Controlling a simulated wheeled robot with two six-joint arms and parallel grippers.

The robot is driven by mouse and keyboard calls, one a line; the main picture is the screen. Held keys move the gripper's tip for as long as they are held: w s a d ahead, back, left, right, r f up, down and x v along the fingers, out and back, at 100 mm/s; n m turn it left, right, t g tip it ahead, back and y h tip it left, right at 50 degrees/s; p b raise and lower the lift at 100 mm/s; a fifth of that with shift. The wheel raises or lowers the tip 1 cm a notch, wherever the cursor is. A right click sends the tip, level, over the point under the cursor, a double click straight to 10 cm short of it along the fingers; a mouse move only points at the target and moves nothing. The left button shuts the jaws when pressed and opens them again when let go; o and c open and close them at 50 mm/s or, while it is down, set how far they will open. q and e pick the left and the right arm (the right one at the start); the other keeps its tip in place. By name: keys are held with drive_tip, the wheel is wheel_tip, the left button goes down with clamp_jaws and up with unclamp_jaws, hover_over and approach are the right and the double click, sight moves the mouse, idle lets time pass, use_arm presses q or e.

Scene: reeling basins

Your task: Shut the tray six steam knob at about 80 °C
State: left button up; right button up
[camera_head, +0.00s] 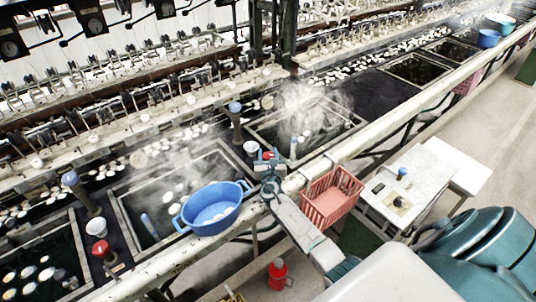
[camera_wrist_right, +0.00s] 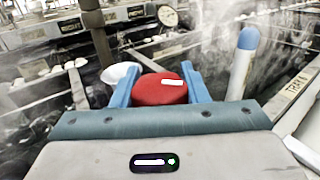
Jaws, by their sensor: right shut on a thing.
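The red steam knob (camera_wrist_right: 160,89) sits between the two blue fingers of my right gripper (camera_wrist_right: 158,92) in the wrist view. The fingers are shut on its sides, and a white mark shows on its top. In the head view my right gripper (camera_head: 268,160) is at the basin's front edge, with a little of the red knob (camera_head: 267,155) showing. A blue-topped white thermometer (camera_wrist_right: 240,65) stands right of the knob; it also shows in the head view (camera_head: 293,147). Its reading is too small to tell. A label (camera_wrist_right: 297,85) begins "TRA"; its number is unclear. My left gripper is out of view.
A steaming basin (camera_head: 345,124) lies beyond my right gripper. A white cup (camera_head: 251,147) is close to the gripper. A red crate (camera_head: 331,199) is to the right.

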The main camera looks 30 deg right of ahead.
drive_tip(key=o, duration=1)
drive_tip(key=shift+r, duration=0.1)
drive_tip(key=shift+c, duration=0.2)
drive_tip(key=shift+s, duration=0.1)
drive_tip(key=shift+s+a+f, duration=0.2)
drive_tip(key=shift+s, duration=0.05)
drive_tip(key=b+v, duration=0.1)
drive_tip(key=v, duration=0.9)
drive_tip(key=shift+s+r, duration=0.1)
drive_tip(key=shift+r, duration=0.1)
drive_tip(key=shift+d, duration=0.1)
